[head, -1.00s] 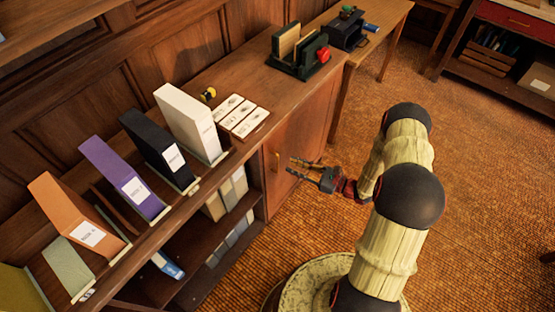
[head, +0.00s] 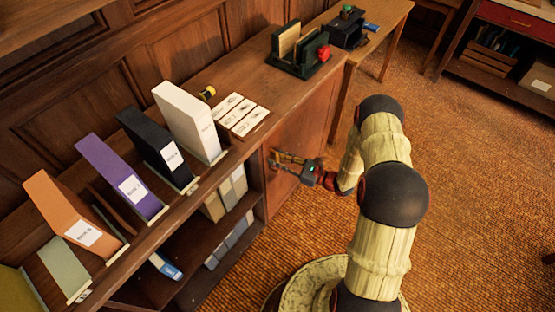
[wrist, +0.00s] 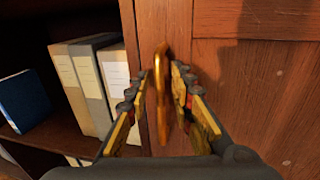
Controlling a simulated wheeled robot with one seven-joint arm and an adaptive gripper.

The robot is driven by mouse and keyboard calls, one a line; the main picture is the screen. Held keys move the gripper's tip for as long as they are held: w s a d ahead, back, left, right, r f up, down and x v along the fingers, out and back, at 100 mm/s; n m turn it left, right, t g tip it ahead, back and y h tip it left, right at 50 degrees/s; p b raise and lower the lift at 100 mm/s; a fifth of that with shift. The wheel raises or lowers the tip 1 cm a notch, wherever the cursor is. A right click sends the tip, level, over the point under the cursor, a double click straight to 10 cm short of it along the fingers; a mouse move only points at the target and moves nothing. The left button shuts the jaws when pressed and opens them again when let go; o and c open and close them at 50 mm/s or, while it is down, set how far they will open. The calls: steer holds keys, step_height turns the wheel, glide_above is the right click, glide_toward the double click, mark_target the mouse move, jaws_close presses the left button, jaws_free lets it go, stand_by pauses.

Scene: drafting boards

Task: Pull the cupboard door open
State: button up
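The cupboard door (head: 300,135) is a brown wooden panel at the right end of the long cabinet, and it is closed. In the wrist view the door (wrist: 260,75) fills the right side. Its brass handle (wrist: 162,88) stands upright near the door's left edge. My gripper (head: 274,161) is at the handle, reaching the door from the right in the head view. In the wrist view my gripper (wrist: 162,75) has its two fingers apart, one on each side of the handle. A gap shows on the handle's left, and the right finger is very close to it; contact is unclear.
Open shelves with binders (wrist: 85,85) lie left of the door. Book-like files, including a white one (head: 188,120), stand on the cabinet top (head: 235,75) beside label cards (head: 242,115). The carpet (head: 460,190) in front and to the right is clear.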

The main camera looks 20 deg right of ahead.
steer(key=shift+c, duration=1.2)
jaws_close()
